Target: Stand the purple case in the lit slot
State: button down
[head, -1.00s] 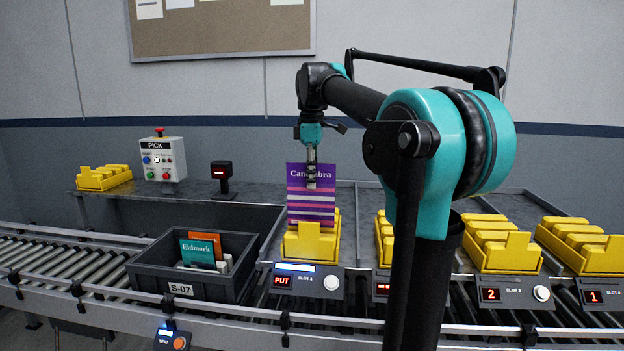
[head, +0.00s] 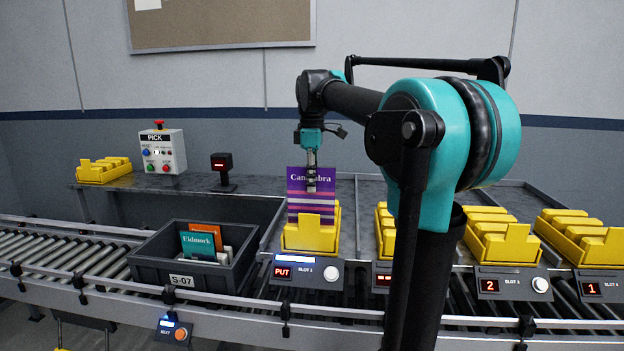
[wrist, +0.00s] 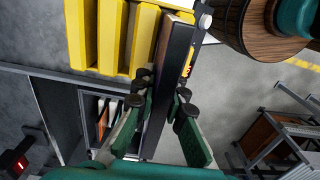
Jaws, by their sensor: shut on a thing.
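The purple case (head: 300,208), with striped bands and pale lettering, is upright in the head view. My gripper (head: 311,186) is shut on its upper part from above. The case's lower edge is at the first yellow rack (head: 310,238), behind the rack's raised front piece; whether it touches the rack floor is hidden. The display (head: 283,271) below this rack reads PUT, with a lit strip above it. In the wrist view the case (wrist: 172,85) shows edge-on as a dark slab between my gripper's fingers (wrist: 162,92), beside the yellow dividers (wrist: 115,40).
A grey tote (head: 178,281) marked S-07 holds a teal case, an orange case and others. More yellow racks (head: 500,240) stand to the right, partly behind my arm.

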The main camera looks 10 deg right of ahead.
aim_at(312, 197)
jog(key=shift+f, duration=2.5)
jog(key=c, duration=1.1)
grip_release()
jog(key=shift+r, duration=0.1)
notch_tip(312, 197, up, 8)
